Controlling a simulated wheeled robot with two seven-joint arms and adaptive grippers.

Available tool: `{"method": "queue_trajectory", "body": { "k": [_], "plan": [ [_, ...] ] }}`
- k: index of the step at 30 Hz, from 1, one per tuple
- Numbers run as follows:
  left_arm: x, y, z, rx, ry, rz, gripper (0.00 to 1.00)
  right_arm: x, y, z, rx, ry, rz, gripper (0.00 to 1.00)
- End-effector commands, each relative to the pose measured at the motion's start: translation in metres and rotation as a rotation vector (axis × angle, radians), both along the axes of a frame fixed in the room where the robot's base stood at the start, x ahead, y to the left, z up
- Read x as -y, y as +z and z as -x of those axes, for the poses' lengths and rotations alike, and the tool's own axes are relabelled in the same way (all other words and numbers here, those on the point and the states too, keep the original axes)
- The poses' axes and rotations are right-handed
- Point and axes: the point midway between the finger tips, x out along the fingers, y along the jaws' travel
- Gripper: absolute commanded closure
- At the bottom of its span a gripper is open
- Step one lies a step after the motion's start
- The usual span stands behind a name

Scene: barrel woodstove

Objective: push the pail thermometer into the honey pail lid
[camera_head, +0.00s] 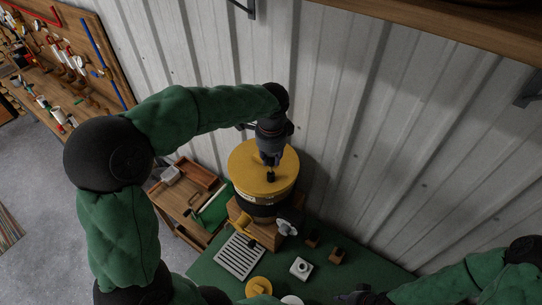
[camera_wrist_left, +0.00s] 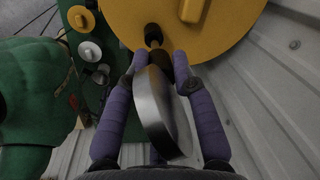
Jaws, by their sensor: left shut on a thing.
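The honey pail lid (camera_head: 246,180) is a round yellow disc on top of a dark pail (camera_head: 262,210). It also fills the top of the left wrist view (camera_wrist_left: 222,35), with a black round fitting (camera_wrist_left: 153,34) in it. My left gripper (camera_head: 270,157) points down over the lid. In the left wrist view its purple fingers (camera_wrist_left: 160,62) are shut on the pail thermometer (camera_wrist_left: 160,112), a silver disc-headed piece. Its lower end lies near the black fitting; whether it touches is unclear. My right gripper (camera_head: 365,298) is low in the head view, partly cut off, its jaws unclear.
The pail stands on a wooden stand (camera_head: 268,235) on a green table. A slotted metal grate (camera_head: 239,256), a small white block (camera_head: 301,268) and a smaller yellow disc (camera_head: 259,286) lie in front. A ribbed metal wall (camera_head: 400,130) rises close behind.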

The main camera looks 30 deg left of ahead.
Motion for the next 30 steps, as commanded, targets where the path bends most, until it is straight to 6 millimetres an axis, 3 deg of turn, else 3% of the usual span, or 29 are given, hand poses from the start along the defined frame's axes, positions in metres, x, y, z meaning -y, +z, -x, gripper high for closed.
{"method": "queue_trajectory", "body": {
  "k": [30],
  "plan": [
    [0.000, -0.017, 0.000, 0.000, 0.000, 0.000, 1.00, 0.000, -0.012, 0.000, 0.000, 0.000, 0.000, 0.60]
  ]
}}
